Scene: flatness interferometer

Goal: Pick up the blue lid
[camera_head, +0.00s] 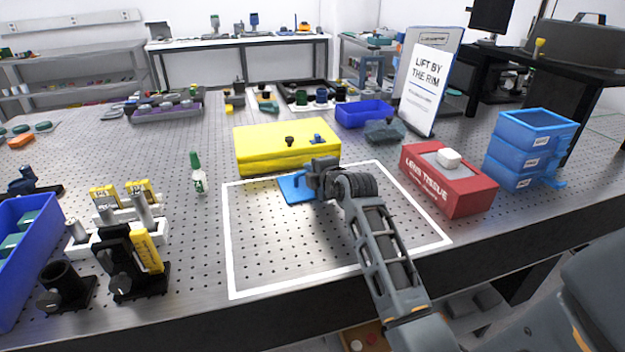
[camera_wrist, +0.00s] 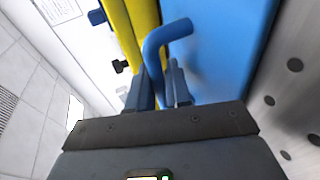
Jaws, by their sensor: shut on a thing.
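The blue lid (camera_head: 292,190) is a flat blue plate in the head view, near the back left of the white-outlined area, in front of the yellow box. In the wrist view the lid (camera_wrist: 225,60) fills the upper right, with a bent blue handle (camera_wrist: 166,42) beside its face. My gripper (camera_wrist: 163,90) has its fingers closed on either side of this handle. In the head view my gripper (camera_head: 318,178) covers the right part of the lid. I cannot tell whether the lid touches the table.
A yellow box (camera_head: 262,150) stands right behind the lid. A red tissue box (camera_head: 462,190) and stacked blue bins (camera_head: 522,150) stand to the right. Optical mounts (camera_head: 128,255) and a green-capped bottle (camera_head: 197,172) stand to the left. The white-outlined area (camera_head: 300,250) is otherwise clear in front.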

